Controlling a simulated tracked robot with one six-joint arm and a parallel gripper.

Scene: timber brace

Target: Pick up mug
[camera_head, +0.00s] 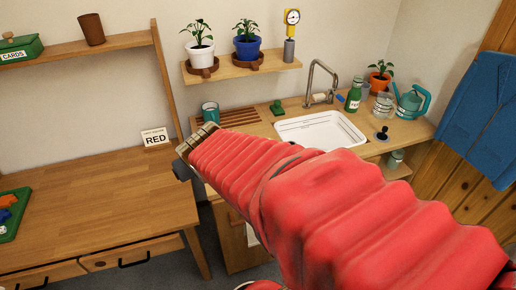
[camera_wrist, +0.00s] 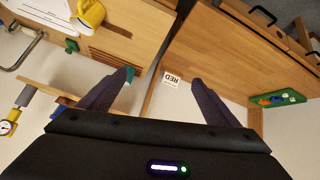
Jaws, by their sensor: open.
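The wrist view is roughly upside down. A yellow mug (camera_wrist: 90,14) stands on the sink counter there, beyond my left-hand finger; in the head view it does not show, with my red-sleeved arm across that part of the counter. A teal mug (camera_head: 210,112) stands at the counter's left end, by the slatted drainboard; in the wrist view part of it (camera_wrist: 130,74) shows at the left-hand fingertip. My gripper (camera_wrist: 160,80) is open and empty, its two dark fingers wide apart. It is apart from the yellow mug.
The white sink (camera_head: 318,131) and tap (camera_head: 320,80) are right of the drainboard. A green bottle (camera_head: 354,95) and watering can (camera_head: 411,101) stand farther right. Left is a wooden desk (camera_head: 95,200) with a RED card (camera_head: 155,137) and green tray (camera_head: 12,225); its middle is clear.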

